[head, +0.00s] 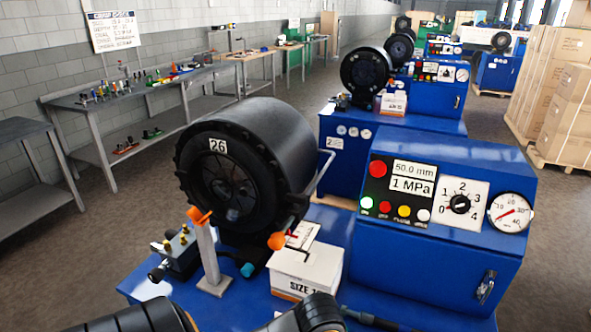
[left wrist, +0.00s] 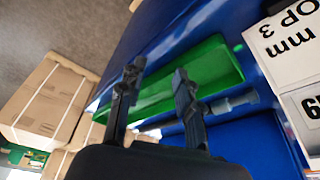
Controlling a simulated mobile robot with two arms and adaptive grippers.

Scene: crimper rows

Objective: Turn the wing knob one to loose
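An orange wing-shaped knob (head: 199,215) sits on top of a pale upright post in front of the big black crimper head (head: 232,165) marked 26. A second orange knob (head: 277,241) is at the head's lower right, beside the white SIZE box. I cannot tell from the pictures which of them is wing knob one. My left gripper (left wrist: 157,78) shows in the left wrist view with its two fingers apart and nothing between them. Beyond it are a green tray and blue surfaces; no orange knob shows there. My right gripper is not in view.
The white SIZE box (head: 305,268) stands on the blue bench beside the head. The blue control cabinet (head: 430,258) with lit buttons and a dial is to the right. The green tray (left wrist: 215,70) lies beyond the left fingers. Pallets of cartons (head: 570,130) stand far right.

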